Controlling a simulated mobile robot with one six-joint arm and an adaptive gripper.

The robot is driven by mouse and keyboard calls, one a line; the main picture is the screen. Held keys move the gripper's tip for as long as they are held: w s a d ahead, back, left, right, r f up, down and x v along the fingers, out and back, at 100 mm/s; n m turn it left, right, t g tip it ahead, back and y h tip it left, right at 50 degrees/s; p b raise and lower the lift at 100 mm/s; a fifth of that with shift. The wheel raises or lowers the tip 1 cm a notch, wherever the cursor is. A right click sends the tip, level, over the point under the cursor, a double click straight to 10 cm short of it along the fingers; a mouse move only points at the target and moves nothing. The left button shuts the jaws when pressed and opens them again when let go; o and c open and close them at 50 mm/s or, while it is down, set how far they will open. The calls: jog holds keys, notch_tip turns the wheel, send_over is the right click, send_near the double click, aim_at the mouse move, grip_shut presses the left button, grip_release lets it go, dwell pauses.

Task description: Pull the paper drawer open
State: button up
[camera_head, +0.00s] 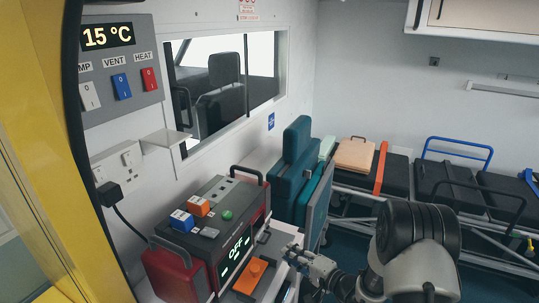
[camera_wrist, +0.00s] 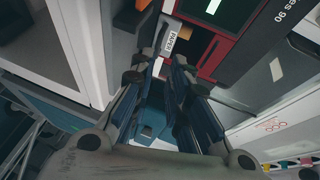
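The device (camera_head: 210,235) is a dark and red case with a lit "OFF" screen, standing on the left counter. In the wrist view, a pale label reading PAPER (camera_wrist: 170,38) marks the paper drawer on the device's red-edged front (camera_wrist: 210,58). How far the drawer is out cannot be told. My gripper (camera_wrist: 162,68) is open, its two fingers apart with the tips just below the label. Whether a finger touches the drawer is unclear. In the head view my gripper (camera_head: 292,252) is right of the device, partly hidden by my arm.
An orange block (camera_head: 251,273) sits low in front of the screen. Teal seats (camera_head: 293,170) stand behind my gripper, and a stretcher (camera_head: 440,185) lies to the right. A wall panel with switches (camera_head: 120,65) and a plugged socket (camera_head: 118,165) are at the left.

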aim_at(268, 239)
jog(key=b+x, duration=0.1)
jog(key=x, duration=0.9)
jog(key=shift+w+a+f+b, duration=0.15)
jog(key=shift+a+b, duration=0.05)
jog(key=shift+b, duration=0.15)
jog(key=shift+c, duration=0.6)
jog(key=shift+c, duration=1.2)
grip_shut()
